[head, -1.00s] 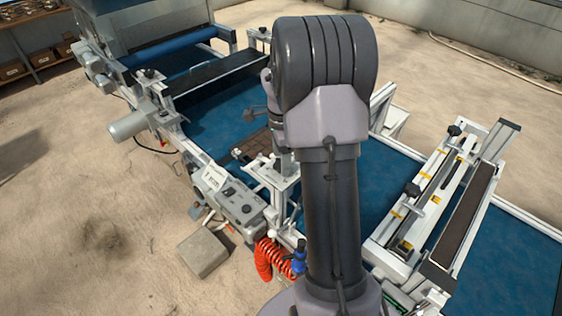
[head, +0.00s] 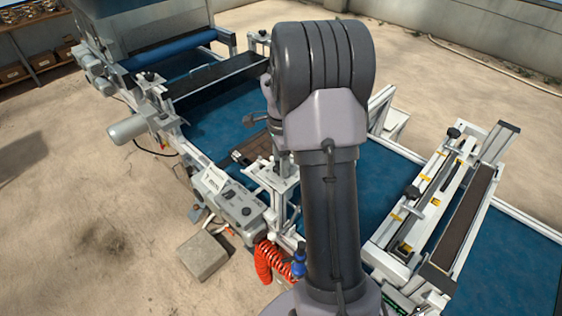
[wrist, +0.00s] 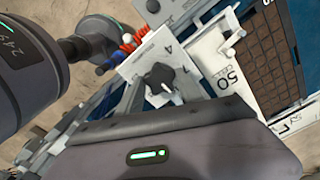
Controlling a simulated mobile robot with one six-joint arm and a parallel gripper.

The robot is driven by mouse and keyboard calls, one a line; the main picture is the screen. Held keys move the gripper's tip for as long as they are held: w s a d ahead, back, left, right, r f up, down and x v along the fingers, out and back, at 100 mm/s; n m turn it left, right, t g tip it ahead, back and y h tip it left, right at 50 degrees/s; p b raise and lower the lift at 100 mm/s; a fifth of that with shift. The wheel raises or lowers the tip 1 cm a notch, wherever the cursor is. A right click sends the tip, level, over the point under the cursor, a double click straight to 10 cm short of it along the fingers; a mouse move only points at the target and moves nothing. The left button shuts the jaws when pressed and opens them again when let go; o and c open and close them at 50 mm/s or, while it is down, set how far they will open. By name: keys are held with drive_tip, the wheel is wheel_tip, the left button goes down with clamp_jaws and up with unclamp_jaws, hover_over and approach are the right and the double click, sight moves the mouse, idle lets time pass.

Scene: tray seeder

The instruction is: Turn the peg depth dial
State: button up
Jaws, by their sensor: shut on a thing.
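The peg depth dial (wrist: 160,77) is a dark knob on a white plate (wrist: 150,60) with the numbers 4 and 7 showing beside it, in the middle of the wrist view. My gripper (wrist: 157,90) is at the knob and shut on it; my own dark housing with a green light hides much of the jaws. The dial cannot be made out in the head view, where my arm stands in front of that part of the seeder.
A dark seed tray (wrist: 270,60) lies on the blue belt (head: 215,120) beside the dial. A control box (head: 238,208), a coiled red hose (head: 264,262) and a grey block (head: 203,257) are near my arm. A roller frame (head: 440,200) crosses the belt at right.

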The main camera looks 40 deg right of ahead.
drive_tip(key=n+p, duration=0.1)
drive_tip(key=n, duration=0.4)
drive_tip(key=shift+r+n, duration=0.1)
drive_tip(key=shift+n, duration=0.2)
drive_tip(key=n+p, duration=0.1)
drive_tip(key=n, duration=0.4)
drive_tip(key=shift+n, duration=0.4)
drive_tip(key=o, duration=1.4)
wheel_tip(320, 180, up, 17)
drive_tip(key=p, duration=0.3)
drive_tip(key=shift+r, duration=0.15)
drive_tip(key=shift+a, duration=0.1)
